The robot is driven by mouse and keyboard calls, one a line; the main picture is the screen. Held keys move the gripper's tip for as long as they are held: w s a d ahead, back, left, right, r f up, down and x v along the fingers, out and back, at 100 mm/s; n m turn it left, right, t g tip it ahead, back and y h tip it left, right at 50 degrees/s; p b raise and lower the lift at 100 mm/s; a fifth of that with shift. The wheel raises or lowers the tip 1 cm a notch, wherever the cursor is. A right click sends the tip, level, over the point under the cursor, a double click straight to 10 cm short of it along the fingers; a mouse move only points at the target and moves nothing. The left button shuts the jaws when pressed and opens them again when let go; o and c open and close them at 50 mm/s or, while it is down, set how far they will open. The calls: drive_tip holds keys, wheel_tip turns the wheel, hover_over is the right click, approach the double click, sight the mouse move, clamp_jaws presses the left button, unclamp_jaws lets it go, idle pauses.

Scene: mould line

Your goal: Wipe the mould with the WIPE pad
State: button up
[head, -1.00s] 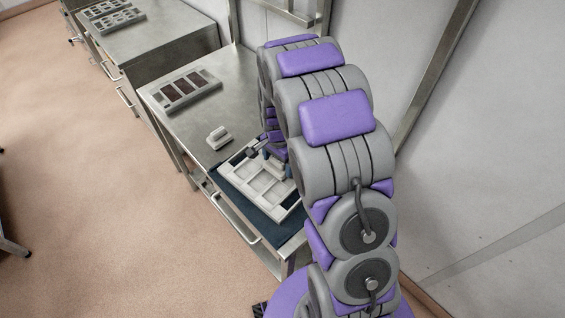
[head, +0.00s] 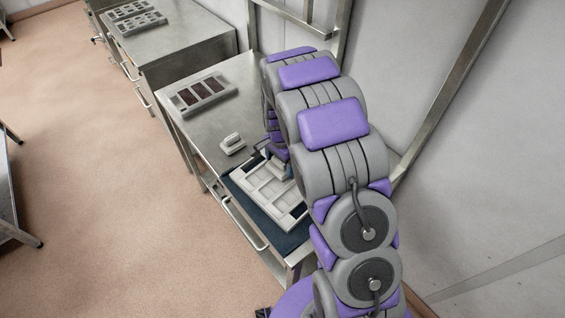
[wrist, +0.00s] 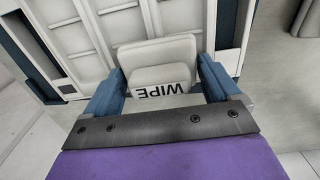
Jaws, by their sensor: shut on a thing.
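The WIPE pad (wrist: 158,60) is a pale block with a black-on-white WIPE label, held between the blue fingers of my gripper (wrist: 160,82) in the wrist view. The mould (wrist: 75,35) is a light grey tray with several rectangular recesses, just beyond the pad. In the head view the mould (head: 253,184) lies on a dark blue mat (head: 285,236). My gripper (head: 278,160) is over its far side, partly hidden by my arm. I cannot tell whether the pad touches the mould.
A pale handled block (head: 232,144) stands on the steel table (head: 200,135), just beyond the mould. A tray with dark-filled recesses (head: 203,95) is farther back. Another steel table (head: 185,42) holds more trays. A wall is close on the right; floor is open at left.

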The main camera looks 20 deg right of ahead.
drive_tip(key=shift+w, duration=0.15)
drive_tip(key=shift+w+a+p, duration=0.25)
drive_tip(key=shift+w+a, duration=0.1)
drive_tip(key=shift+w, duration=0.25)
drive_tip(key=shift+w+a+p, duration=0.2)
drive_tip(key=shift+w+a, duration=0.15)
drive_tip(key=shift+w, duration=0.2)
drive_tip(key=shift+s+d+f, duration=0.1)
drive_tip(key=shift+s+d, duration=0.3)
drive_tip(key=shift+s, duration=0.35)
drive_tip(key=shift+s+d+f, duration=0.1)
drive_tip(key=shift+s+d, duration=0.25)
drive_tip(key=shift+s, duration=0.35)
drive_tip(key=shift+s, duration=0.1)
drive_tip(key=shift+s+d+r, duration=0.1)
drive_tip(key=shift+s+d, duration=0.3)
drive_tip(key=shift+s, duration=0.2)
drive_tip(key=shift+s+d, duration=0.35)
drive_tip(key=shift+s, duration=0.25)
drive_tip(key=shift+s, duration=0.1)
drive_tip(key=shift+s+d+p, duration=0.15)
drive_tip(key=shift+s+d, duration=0.3)
drive_tip(key=shift+s, duration=0.4)
drive_tip(key=shift+s+d+p, duration=0.2)
drive_tip(key=shift+s+d, duration=0.3)
drive_tip(key=shift+s, duration=0.3)
drive_tip(key=shift+s+d+p, duration=0.15)
drive_tip(key=shift+s+d, duration=0.3)
drive_tip(key=shift+s, duration=0.4)
